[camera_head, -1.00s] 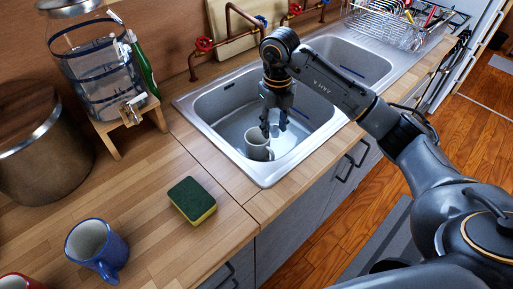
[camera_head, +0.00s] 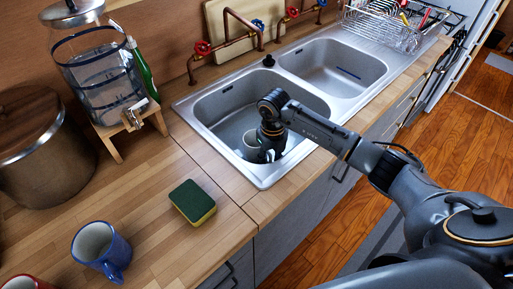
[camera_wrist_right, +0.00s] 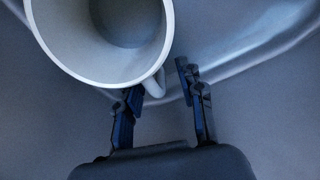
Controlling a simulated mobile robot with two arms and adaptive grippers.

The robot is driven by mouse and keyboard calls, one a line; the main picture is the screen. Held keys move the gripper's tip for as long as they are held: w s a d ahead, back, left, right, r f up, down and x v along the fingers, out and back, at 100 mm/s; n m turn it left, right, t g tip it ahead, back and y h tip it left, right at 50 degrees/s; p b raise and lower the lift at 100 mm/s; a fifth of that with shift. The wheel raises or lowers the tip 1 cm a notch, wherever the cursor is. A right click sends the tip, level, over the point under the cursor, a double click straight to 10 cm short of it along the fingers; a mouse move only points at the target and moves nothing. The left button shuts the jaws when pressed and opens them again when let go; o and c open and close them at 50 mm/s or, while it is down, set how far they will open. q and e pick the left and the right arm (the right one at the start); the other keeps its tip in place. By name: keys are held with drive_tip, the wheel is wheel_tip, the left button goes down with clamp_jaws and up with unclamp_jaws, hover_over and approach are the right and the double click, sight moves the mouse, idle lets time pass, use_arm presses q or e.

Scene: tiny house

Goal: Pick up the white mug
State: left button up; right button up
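The white mug (camera_head: 251,139) stands in the near basin of the sink, partly hidden behind my right gripper. My right gripper (camera_head: 268,154) is lowered into the basin beside it. In the right wrist view, the mug (camera_wrist_right: 52,42) shows its open rim, with its handle (camera_wrist_right: 155,84) pointing toward my right gripper (camera_wrist_right: 160,88). The two fingers are apart. The handle is near the left fingertip, at the mouth of the gap between the fingers. I cannot tell whether they touch. My left gripper is not in view.
The steel sink's rim (camera_head: 258,178) and walls surround the gripper. A green and yellow sponge (camera_head: 192,202) and a blue mug (camera_head: 100,250) are on the wooden counter. A glass dispenser (camera_head: 103,75) and copper taps (camera_head: 225,45) stand behind. The far basin (camera_head: 335,68) looks empty.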

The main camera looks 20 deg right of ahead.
clamp_jaws()
idle(0.5)
